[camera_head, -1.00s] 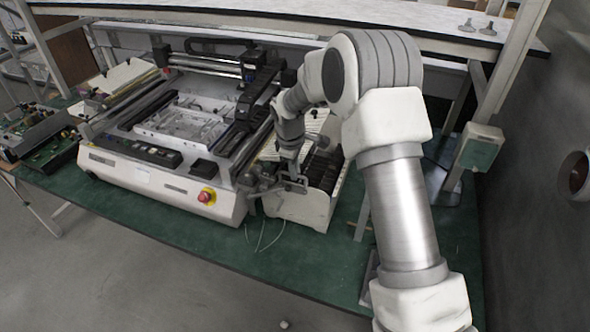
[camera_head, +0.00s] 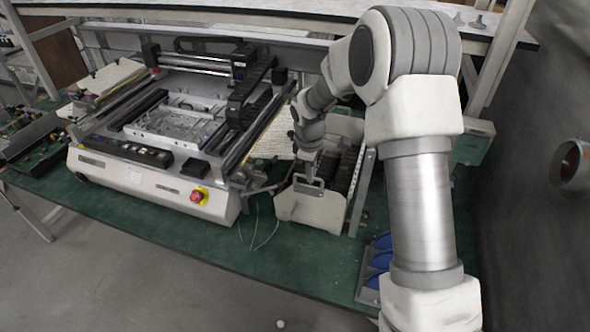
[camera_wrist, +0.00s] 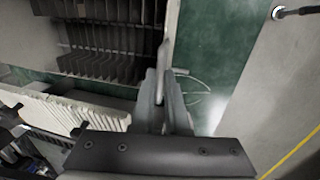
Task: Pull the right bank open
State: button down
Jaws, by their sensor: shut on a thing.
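The right bank (camera_head: 310,208) is a pale box with a row of dark slots behind its front panel, standing to the right of the white machine (camera_head: 150,190). A handle sits at the top of its front panel. My gripper (camera_head: 312,182) is at this handle. In the wrist view the bank's dark slotted rack (camera_wrist: 105,45) fills the upper left, and my gripper (camera_wrist: 163,95) is shut on the upright handle (camera_wrist: 164,55). The fingers hide part of the handle.
A red button (camera_head: 197,195) is on the machine's front. A metal rail (camera_head: 360,195) stands close to the bank's right side. Blue parts (camera_head: 380,262) lie near the table's front right. Green table (camera_head: 270,250) is clear in front, with thin loose wires (camera_head: 258,235).

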jog(key=c, duration=0.9)
grip_release()
jog(key=s+r, duration=0.1)
jog(key=r, duration=0.4)
jog(key=s+a+r, duration=0.1)
jog(key=r, duration=0.5)
jog(key=s+r, duration=0.1)
jog(key=r, duration=0.5)
jog(key=shift+s+a, duration=0.1)
jog(key=shift+a, duration=0.1)
jog(key=shift+r, duration=0.1)
